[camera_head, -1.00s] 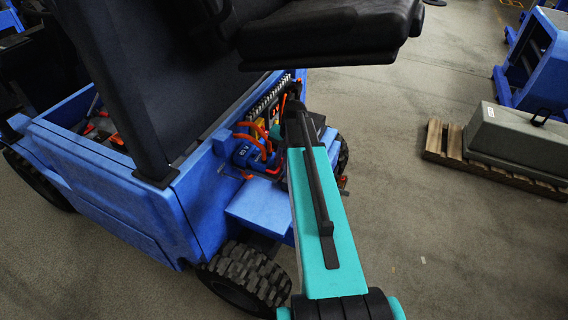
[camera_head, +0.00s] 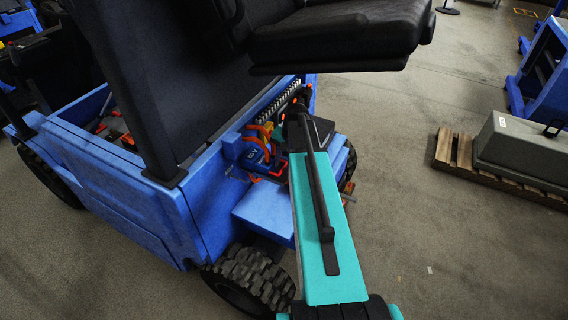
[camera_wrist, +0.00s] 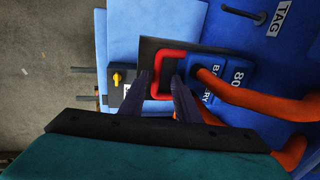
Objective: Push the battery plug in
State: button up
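The battery plug (camera_wrist: 229,72) is a blue block lettered "80" and "BATTERY", with two thick orange cables, in the wrist view. A red U-shaped handle (camera_wrist: 155,75) stands on its left side. In the head view the plug (camera_head: 256,153) sits at the blue truck's open side, partly hidden by my arm. My gripper (camera_wrist: 162,78) is open, its two dark fingers apart with the handle's upright bar between them. I cannot tell whether either finger touches it. The plug's mating face and socket are not clearly visible.
A small dark box with a yellow knob (camera_wrist: 117,77) lies left of the handle. A blue step (camera_head: 263,212) and black tyre (camera_head: 247,279) are below the plug, and the black seat (camera_head: 345,35) overhangs.

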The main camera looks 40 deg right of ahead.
notch_tip(320, 180, up, 7)
jog(key=s+b, duration=0.1)
jog(key=b, duration=0.1)
jog(key=shift+s+d+r, duration=0.15)
jog(key=shift+d, duration=0.15)
dwell(0.4)
jog(key=shift+s, duration=0.1)
dwell(0.7)
